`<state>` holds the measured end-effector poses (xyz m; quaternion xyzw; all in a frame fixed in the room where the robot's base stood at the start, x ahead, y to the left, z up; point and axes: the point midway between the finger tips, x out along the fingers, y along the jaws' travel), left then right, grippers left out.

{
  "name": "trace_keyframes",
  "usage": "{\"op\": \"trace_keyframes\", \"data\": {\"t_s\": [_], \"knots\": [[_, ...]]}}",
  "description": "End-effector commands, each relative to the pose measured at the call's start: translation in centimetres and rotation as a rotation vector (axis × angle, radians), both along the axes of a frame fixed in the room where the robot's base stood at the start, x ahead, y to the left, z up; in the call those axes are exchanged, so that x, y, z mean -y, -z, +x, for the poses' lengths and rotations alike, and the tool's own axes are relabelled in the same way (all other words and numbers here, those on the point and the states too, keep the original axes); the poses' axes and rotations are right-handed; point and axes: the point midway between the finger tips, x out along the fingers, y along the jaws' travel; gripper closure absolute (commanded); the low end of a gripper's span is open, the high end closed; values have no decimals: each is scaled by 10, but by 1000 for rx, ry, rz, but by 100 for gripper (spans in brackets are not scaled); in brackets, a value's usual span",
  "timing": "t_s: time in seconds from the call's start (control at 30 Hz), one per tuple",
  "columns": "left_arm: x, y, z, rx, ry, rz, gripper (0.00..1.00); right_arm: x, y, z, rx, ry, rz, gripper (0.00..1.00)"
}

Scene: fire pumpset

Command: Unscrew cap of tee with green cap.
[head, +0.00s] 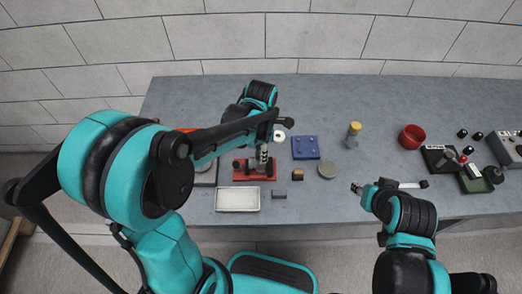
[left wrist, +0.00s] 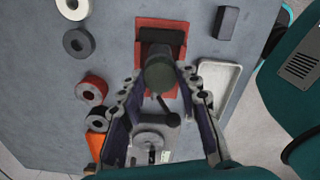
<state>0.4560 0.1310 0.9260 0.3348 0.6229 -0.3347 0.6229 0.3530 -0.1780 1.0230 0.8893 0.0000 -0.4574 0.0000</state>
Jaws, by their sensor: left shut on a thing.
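A red fixture (head: 247,174) stands on the grey table with dark parts on it; it also shows in the left wrist view (left wrist: 144,27). My left gripper (head: 263,153) is over this fixture. In the left wrist view, my left gripper (left wrist: 160,76) has its fingers on both sides of a dark green round cap (left wrist: 159,74), shut on it. The tee under the cap is mostly hidden by the cap and fingers. My right gripper (head: 357,188) is above the table's front edge, apart from the fixture; its jaws are too small to read.
A white tray (head: 237,199) lies in front of the fixture. A blue plate (head: 305,147), a round greenish disc (head: 327,170), a yellow-topped post (head: 353,129) and a red bowl (head: 411,136) stand to the right.

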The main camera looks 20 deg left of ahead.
Motion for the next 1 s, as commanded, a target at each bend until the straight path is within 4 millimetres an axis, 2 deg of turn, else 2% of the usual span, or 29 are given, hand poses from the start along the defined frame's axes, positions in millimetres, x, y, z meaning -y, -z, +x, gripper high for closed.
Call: {"op": "trace_keyframes", "data": {"t_s": [0.1,0.43,0.7,0.97,1.0], "knots": [[0,0,0,0,-86,0,100,0,0,0,0,0,0,60],[0,0,0,0,-123,0,100,0,0,0,0,0,0,60],[0,0,0,0,-452,0,100,0,0,0,0,0,0,60],[0,0,0,0,-498,0,100,0,0,0,0,0,0,60],[0,0,0,0,-498,0,65,0,0,0,0,0,0,60]]}}
